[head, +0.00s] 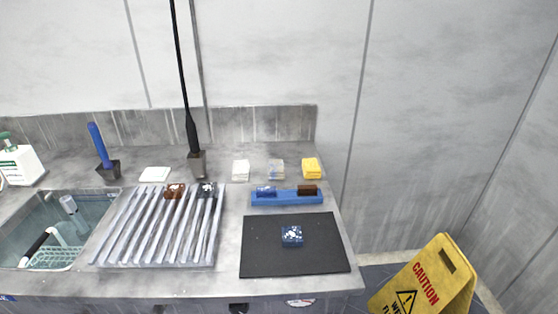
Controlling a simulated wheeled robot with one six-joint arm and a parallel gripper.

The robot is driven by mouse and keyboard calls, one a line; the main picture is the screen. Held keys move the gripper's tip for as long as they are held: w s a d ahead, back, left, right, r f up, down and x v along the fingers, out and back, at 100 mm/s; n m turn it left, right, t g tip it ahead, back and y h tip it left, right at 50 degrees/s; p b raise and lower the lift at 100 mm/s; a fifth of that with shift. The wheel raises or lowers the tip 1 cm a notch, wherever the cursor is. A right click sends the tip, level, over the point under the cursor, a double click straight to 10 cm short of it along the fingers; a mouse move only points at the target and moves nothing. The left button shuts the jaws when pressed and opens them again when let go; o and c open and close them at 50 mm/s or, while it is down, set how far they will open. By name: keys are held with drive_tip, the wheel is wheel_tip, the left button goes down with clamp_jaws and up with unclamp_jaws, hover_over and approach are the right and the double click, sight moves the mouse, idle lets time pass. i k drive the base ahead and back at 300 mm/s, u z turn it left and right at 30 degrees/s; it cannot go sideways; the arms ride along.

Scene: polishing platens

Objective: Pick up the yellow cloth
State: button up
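The yellow cloth (312,168) is a small folded pad lying on the grey counter (225,283), near its right end and close to the back splash. It is in plain view, with nothing on top of it. A clear or pale folded piece (276,169) lies to its left, with a gap between them. My gripper is not seen in the head view.
A blue tray (286,200) with a blue and a brown block lies in front of the cloth. A black mat (295,260) holds a dark blue block. A ribbed rack (150,262), a sink (88,208) and a tall black rod (182,70) are left. A yellow caution sign (428,280) stands right.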

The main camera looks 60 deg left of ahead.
sight(312, 169)
drive_tip(key=u, duration=1)
drive_tip(key=i, duration=1.05)
drive_tip(key=u, duration=1)
